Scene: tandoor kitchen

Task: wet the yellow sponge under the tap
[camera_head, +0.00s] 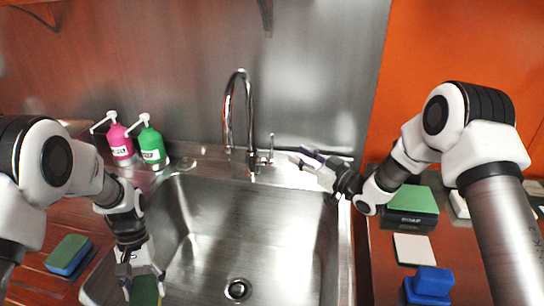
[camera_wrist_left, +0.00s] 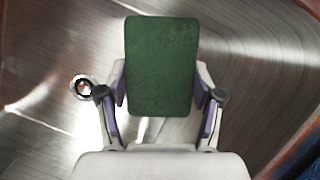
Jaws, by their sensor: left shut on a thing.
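My left gripper (camera_head: 141,272) is shut on a sponge (camera_head: 145,291) at the lower left of the sink. The held sponge is well in front and left of the spout. My right gripper (camera_head: 309,160) is right of the lever, apart from it; its jaw opening is unclear.
The steel sink (camera_head: 250,215) is empty, with a drain (camera_head: 238,289). Pink (camera_head: 120,142) and green (camera_head: 152,147) pump bottles stand back left. A blue-green sponge (camera_head: 68,255) lies left. Right are a green-topped dark block (camera_head: 412,200), a pale pad (camera_head: 414,249) and a blue sponge (camera_head: 432,281).

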